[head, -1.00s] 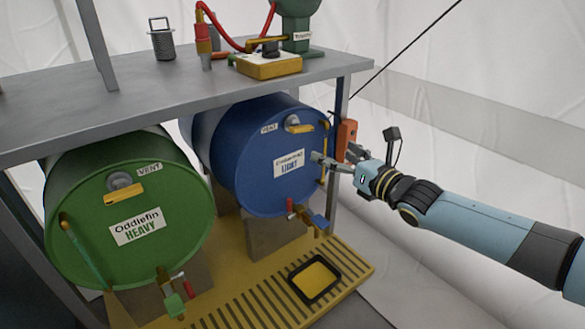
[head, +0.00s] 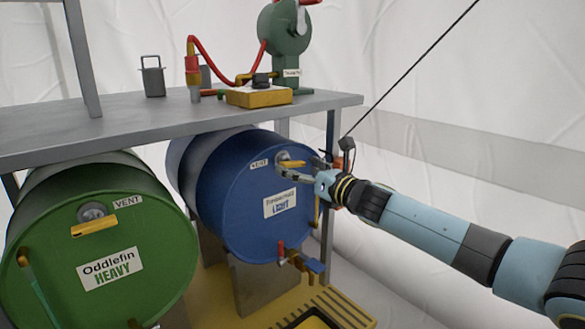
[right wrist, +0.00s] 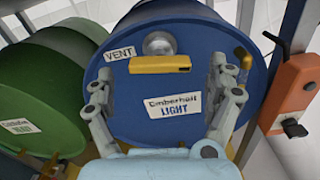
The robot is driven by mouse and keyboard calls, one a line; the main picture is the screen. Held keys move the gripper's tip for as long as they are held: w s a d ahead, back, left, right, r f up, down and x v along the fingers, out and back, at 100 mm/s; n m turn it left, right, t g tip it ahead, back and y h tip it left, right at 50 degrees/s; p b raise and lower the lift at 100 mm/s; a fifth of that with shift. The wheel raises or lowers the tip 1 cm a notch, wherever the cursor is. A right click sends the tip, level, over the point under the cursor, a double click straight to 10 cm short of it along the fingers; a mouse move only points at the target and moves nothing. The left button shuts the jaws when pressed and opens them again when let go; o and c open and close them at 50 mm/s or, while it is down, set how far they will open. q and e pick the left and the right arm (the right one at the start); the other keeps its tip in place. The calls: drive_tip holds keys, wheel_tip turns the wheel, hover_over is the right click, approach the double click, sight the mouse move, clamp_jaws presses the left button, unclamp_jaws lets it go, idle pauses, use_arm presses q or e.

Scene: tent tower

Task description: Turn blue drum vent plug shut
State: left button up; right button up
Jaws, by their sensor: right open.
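The blue drum (head: 235,215) lies on its side under the shelf, its "LIGHT" label facing me. Its vent plug is a round silver cap with a yellow bar handle (head: 291,164) near the top of the drum face, beside a VENT label. In the right wrist view the yellow handle (right wrist: 160,64) lies about level, just below the silver cap (right wrist: 159,43). My right gripper (head: 287,172) is open at the vent plug. In the right wrist view its fingers (right wrist: 162,72) stand either side of the handle, apparently apart from it. My left gripper is out of view.
A green drum (head: 110,255) with its own vent plug stands at left. The grey shelf (head: 160,125) is above. A tap (head: 290,255) sticks out below the blue drum's label. An orange box (right wrist: 297,90) is close on the right.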

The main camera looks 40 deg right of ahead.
sight(292, 166)
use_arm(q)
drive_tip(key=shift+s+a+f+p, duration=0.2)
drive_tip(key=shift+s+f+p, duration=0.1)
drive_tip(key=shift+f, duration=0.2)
use_arm(e)
drive_tip(key=shift+w+a+f, duration=0.15)
drive_tip(key=shift+w, duration=1.4)
drive_tip(key=c, duration=1.2)
drive_tip(key=shift+o, duration=0.2)
